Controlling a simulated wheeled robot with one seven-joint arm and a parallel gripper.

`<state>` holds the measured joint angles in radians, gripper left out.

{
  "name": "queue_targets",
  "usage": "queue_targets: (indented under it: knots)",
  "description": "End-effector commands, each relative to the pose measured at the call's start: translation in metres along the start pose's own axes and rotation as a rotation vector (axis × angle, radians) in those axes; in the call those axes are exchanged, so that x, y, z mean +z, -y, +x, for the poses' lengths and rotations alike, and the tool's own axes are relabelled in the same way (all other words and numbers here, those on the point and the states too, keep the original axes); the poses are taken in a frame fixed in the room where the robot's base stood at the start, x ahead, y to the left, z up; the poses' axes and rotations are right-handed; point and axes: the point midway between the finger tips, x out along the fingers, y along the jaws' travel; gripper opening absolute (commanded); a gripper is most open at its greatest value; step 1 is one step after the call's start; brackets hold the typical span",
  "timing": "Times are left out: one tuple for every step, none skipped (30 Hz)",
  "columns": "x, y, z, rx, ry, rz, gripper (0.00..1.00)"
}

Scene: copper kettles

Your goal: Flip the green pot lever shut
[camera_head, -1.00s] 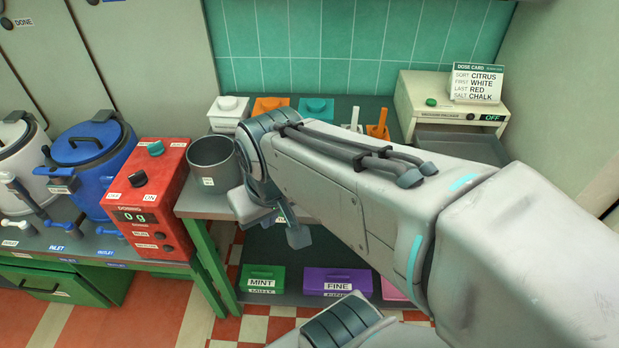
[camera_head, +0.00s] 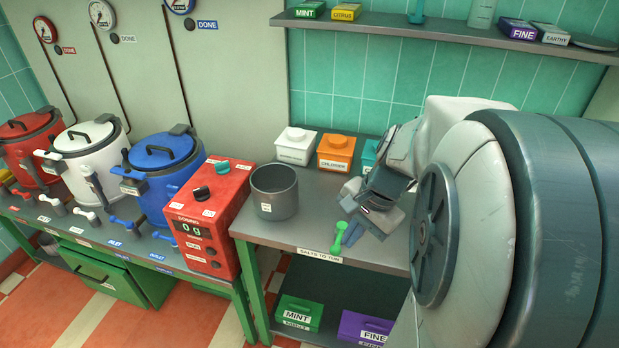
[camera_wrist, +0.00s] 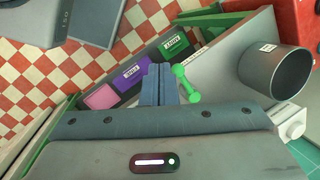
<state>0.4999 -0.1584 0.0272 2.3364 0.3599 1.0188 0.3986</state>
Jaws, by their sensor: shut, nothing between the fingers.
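No green pot or green pot lever can be made out; the pots in the head view are red (camera_head: 30,140), white (camera_head: 92,145) and blue (camera_head: 165,170). Blue levers (camera_head: 128,228) show in front of the blue pot and white levers (camera_head: 88,215) in front of the white one. My gripper (camera_head: 355,200) is over the right-hand table, right of the grey bin. Its fingers are together and empty in the wrist view (camera_wrist: 158,85). A small green scoop-like tool (camera_head: 341,236) lies near the table's front edge; the wrist view shows it (camera_wrist: 186,84) beside the fingers.
The red dosing box (camera_head: 207,215) and grey bin (camera_head: 274,192) stand between the pots and my gripper. White (camera_head: 295,147) and orange (camera_head: 335,153) boxes stand behind. A shelf (camera_head: 450,33) runs above. Mint (camera_head: 297,314) and fine (camera_head: 365,328) boxes sit below.

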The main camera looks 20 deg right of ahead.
Motion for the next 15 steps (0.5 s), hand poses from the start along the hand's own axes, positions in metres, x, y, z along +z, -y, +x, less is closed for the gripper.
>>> queue_targets:
  knots:
    - [-0.02,-0.005,0.004,-0.026,0.039,0.15,0.0]
    - [-0.029,-0.007,0.005,-0.044,0.062,0.233,0.0]
    - [-0.042,-0.011,0.006,-0.068,0.093,0.343,0.0]
    - [-0.051,-0.014,0.007,-0.087,0.115,0.422,0.0]
    - [-0.06,-0.017,0.008,-0.105,0.136,0.498,0.0]
    - [-0.072,-0.021,0.009,-0.129,0.166,0.593,0.0]
    - [-0.08,-0.024,0.009,-0.147,0.186,0.66,0.0]
    - [-0.088,-0.028,0.01,-0.164,0.204,0.722,0.0]
    - [-0.098,-0.032,0.01,-0.185,0.228,0.797,0.0]
    - [-0.104,-0.035,0.011,-0.199,0.245,0.846,0.0]
    - [-0.11,-0.038,0.011,-0.213,0.26,0.89,0.0]
    - [-0.116,-0.042,0.011,-0.227,0.277,0.941,0.0]
    - [-0.12,-0.044,0.012,-0.237,0.288,0.972,0.0]
    - [-0.124,-0.046,0.012,-0.246,0.297,0.999,0.0]
    - [-0.127,-0.048,0.012,-0.254,0.306,1.024,0.0]
